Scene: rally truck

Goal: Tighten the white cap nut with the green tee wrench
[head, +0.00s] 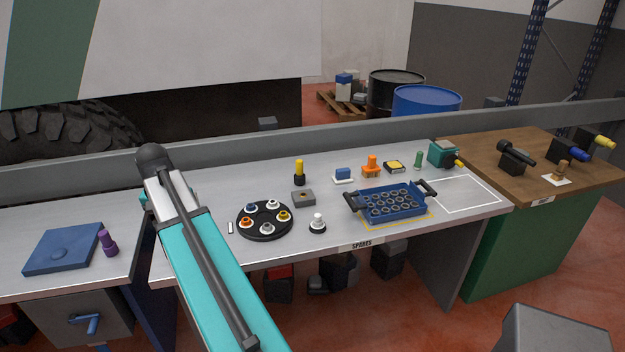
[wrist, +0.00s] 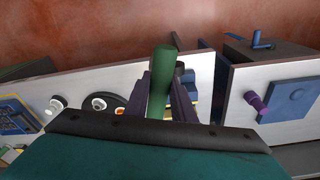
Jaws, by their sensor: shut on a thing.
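My gripper (wrist: 168,98) shows in the wrist view, its dark fingers shut on a green handle, which I take to be the green tee wrench (wrist: 161,78). The wrench's lower part is hidden, and the gripper is hidden behind my arm in the head view. A round black plate (head: 264,236) on the bench carries several coloured cap nuts. A white cap nut (head: 272,204) stands at its far side; a paler grey-white one is at its front. The plate (wrist: 123,95) also shows in the wrist view, left of the wrench and apart from it.
A white-topped knob (head: 318,220) stands on the bench just right of the plate. A grey block (head: 303,198) and a yellow-topped peg (head: 299,171) stand behind it. A blue tray (head: 393,213) is farther right.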

